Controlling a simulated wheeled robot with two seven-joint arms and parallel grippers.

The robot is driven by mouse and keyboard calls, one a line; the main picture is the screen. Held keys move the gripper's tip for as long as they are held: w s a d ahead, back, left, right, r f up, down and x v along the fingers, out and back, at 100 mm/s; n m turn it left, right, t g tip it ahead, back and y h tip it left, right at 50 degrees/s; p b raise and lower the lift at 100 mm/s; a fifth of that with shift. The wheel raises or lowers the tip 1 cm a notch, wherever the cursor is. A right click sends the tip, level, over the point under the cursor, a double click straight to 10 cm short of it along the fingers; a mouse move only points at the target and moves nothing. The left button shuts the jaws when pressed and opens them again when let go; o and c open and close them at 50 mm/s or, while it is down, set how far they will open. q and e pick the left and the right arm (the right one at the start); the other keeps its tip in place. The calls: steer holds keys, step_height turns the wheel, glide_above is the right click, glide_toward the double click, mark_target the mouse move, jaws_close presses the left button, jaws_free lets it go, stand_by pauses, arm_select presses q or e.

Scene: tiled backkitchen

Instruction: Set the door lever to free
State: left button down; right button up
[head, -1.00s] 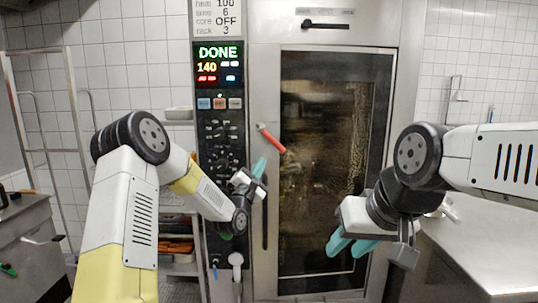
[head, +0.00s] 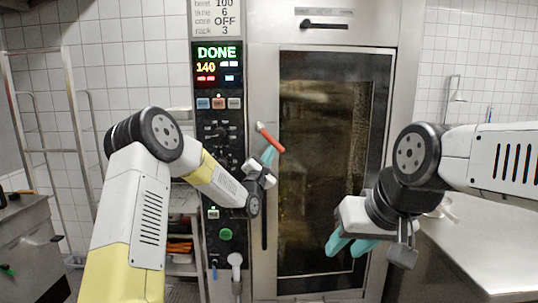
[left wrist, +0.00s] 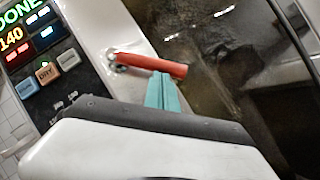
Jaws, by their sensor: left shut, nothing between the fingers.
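The door lever (head: 270,138) has a red grip and a metal pivot at its upper left, on the left edge of the oven door. In the head view it slants down to the right. It also shows in the left wrist view (left wrist: 152,65), just beyond the fingertips. My left gripper (head: 268,156) is shut and empty, its teal fingertips just below the red grip. In the left wrist view the fingertips (left wrist: 164,80) reach the grip's lower edge; I cannot tell whether they touch. My right gripper (head: 350,246) hangs in front of the door, with its two teal fingers apart.
The oven door (head: 325,180) has a dark glass window. The control panel (head: 218,120) at its left reads DONE and 140. A steel counter (head: 490,240) stands at the right and a rack (head: 182,235) at the left.

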mark_target(279, 147)
arm_select(q)
steer(key=shift+d+r+n+y, duration=0.1)
steer(key=shift+d+n+y, duration=0.2)
steer(key=shift+n, duration=0.3)
steer(key=shift+w+d+r+n+t+y, duration=0.1)
steer(key=shift+d+r+n+t+y, duration=0.1)
steer(key=shift+d+n+t+y, duration=0.4)
steer(key=shift+d+r+n+t+y, duration=0.15)
steer(key=shift+n+t+y, duration=0.15)
steer(key=shift+n, duration=0.6)
steer(key=n+y, duration=0.1)
steer(key=n, duration=0.1)
steer(key=d+r+n+t+y, duration=0.1)
steer(key=n, duration=0.1)
steer(key=shift+d+r+y, duration=0.1)
steer(key=shift+y, duration=0.3)
steer(key=shift+w+d+r+n+t+y, duration=0.1)
steer(key=shift+d+r+n+y, duration=0.15)
steer(key=shift+r+n+y, duration=0.35)
steer(key=shift+s+d+r+n+t+y, duration=0.1)
steer(key=shift+d+r+n+y, duration=0.25)
steer(key=shift+n, duration=0.5)
steer(key=shift+w+d+r+n+t+y, duration=0.15)
steer(key=shift+r+n+y, duration=0.1)
steer(key=shift+n+y, duration=0.4)
